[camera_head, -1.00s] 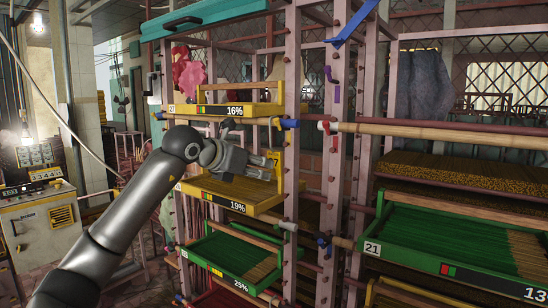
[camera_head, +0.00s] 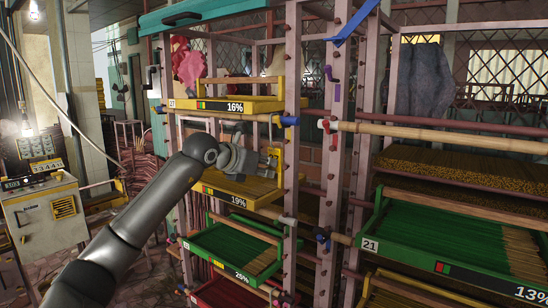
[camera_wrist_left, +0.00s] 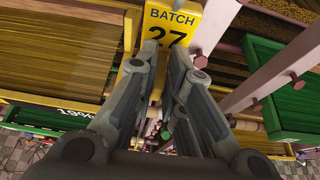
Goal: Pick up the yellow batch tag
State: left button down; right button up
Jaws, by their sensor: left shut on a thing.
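The yellow batch tag (camera_wrist_left: 172,22), printed "BATCH 27", shows at the top of the left wrist view, at the tips of my left gripper (camera_wrist_left: 163,58). The gripper's fingers are shut on its lower part. In the head view my left gripper (camera_head: 268,163) is at the rack's front post, above the yellow 19% tray. The tag is small there and mostly hidden by the fingers. My right gripper is not in view.
The yellow 16% tray (camera_head: 215,107) is above the gripper and the yellow 19% tray (camera_head: 222,197) just below. The pink rack post (camera_head: 291,165) stands close to the right. A green 25% tray (camera_head: 205,245) is lower.

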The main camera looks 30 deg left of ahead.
pick_arm(q)
jog(key=shift+r, duration=0.1)
jog(key=shift+r, duration=0.85)
jog(key=shift+s+r+b, duration=1.6)
jog(key=shift+s+r, duration=5.3)
jog(key=shift+s, duration=0.1)
jog(key=s+b, duration=0.1)
jog(key=s, duration=0.8)
jog(key=shift+w+f, duration=0.1)
jog(key=shift+f, duration=0.05)
